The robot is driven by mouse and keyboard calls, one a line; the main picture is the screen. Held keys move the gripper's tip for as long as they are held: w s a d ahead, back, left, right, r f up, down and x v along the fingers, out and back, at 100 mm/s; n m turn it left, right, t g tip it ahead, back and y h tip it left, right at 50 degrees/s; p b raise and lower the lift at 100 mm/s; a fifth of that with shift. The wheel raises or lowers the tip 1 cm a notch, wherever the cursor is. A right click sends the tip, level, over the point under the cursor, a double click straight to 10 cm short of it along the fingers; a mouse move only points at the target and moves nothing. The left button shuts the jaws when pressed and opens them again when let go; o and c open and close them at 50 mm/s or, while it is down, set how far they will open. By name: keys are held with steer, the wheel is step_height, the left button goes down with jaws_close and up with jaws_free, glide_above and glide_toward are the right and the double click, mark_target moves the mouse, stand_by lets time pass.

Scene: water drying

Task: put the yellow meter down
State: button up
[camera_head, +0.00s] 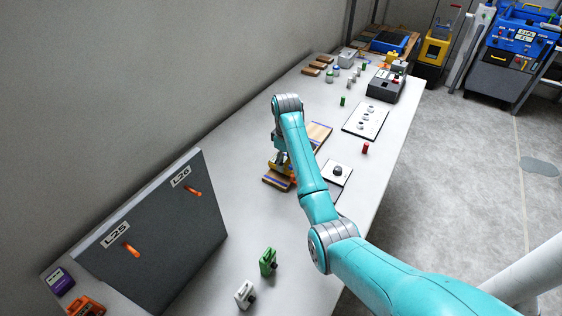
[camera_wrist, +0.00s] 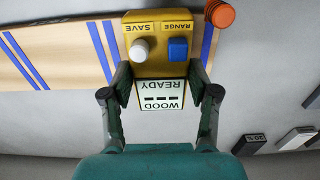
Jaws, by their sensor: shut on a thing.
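The yellow meter (camera_wrist: 160,60) is held between the two fingers of my gripper (camera_wrist: 160,88) in the wrist view. Its screen reads "WOOD" and "READY", upside down, with a white knob by "SAVE" and a blue button by "RANGE". In the camera_head view, my arm reaches down over the table and mostly hides the meter. A light wooden board with blue stripes (camera_wrist: 55,52) lies beside and behind the meter in the wrist view. I cannot tell whether the meter touches the board or the table.
An orange round piece (camera_wrist: 220,14) is close to the meter's right. A dark grey panel (camera_head: 165,235) labelled L25 and L26 stands at the left of the table (camera_head: 235,135). A green block (camera_head: 268,261) and a white block (camera_head: 244,294) stand in front. A white plate with a dark knob (camera_head: 336,178) lies right of my gripper.

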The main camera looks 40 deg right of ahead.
steer(key=shift+f, duration=0.7)
steer(key=o, duration=1.4)
steer(key=shift+f, duration=0.15)
